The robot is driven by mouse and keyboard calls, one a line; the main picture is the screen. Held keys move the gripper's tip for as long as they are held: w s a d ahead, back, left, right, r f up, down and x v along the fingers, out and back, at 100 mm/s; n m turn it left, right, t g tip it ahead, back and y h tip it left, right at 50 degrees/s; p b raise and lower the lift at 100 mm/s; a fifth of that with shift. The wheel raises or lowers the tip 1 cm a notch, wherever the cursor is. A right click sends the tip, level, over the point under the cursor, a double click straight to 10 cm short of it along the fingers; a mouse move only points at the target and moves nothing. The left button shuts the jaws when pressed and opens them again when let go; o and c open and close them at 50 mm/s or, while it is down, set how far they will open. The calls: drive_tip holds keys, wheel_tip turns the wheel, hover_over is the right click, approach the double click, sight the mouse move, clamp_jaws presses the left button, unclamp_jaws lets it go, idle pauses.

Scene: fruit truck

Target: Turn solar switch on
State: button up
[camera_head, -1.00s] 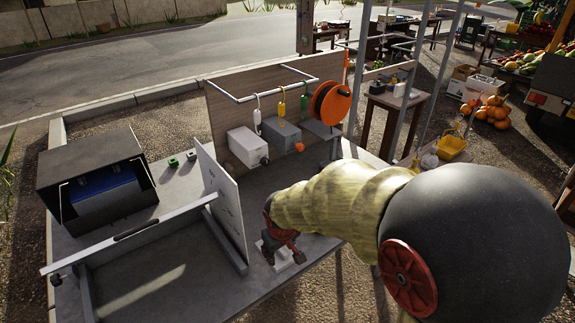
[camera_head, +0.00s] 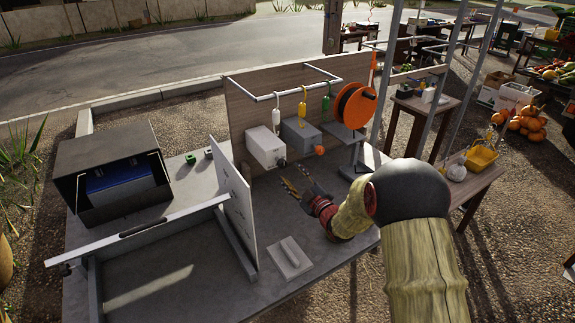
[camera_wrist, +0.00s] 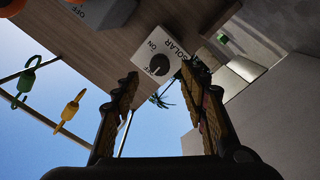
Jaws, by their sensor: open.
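The solar switch is a white box (camera_head: 264,148) with a dark round knob (camera_head: 281,163), mounted low on the wooden panel. In the wrist view the box (camera_wrist: 168,46) shows the words SOLAR, ON and OFF, and its dark knob (camera_wrist: 158,64) lies between my fingers in the picture. Which way the knob points is too small to tell. My gripper (camera_head: 296,182) is open and empty, in front of the box and apart from it. Its two fingers (camera_wrist: 161,78) spread on either side of the knob in the wrist view.
A grey box (camera_head: 300,134) with an orange knob (camera_head: 320,150) sits right of the white box. An orange cable reel (camera_head: 366,105) is farther right. A pale upright board (camera_head: 238,205) stands left of my gripper. A flat plate (camera_head: 290,258) lies on the table.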

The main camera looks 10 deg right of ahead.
sight(284, 166)
drive_tip(key=b+x, duration=0.1)
drive_tip(key=x, duration=0.6)
drive_tip(key=shift+w+a, duration=0.1)
drive_tip(key=shift+w, duration=0.25)
drive_tip(key=c, duration=0.3)
drive_tip(key=c, duration=0.8)
clamp_jaws()
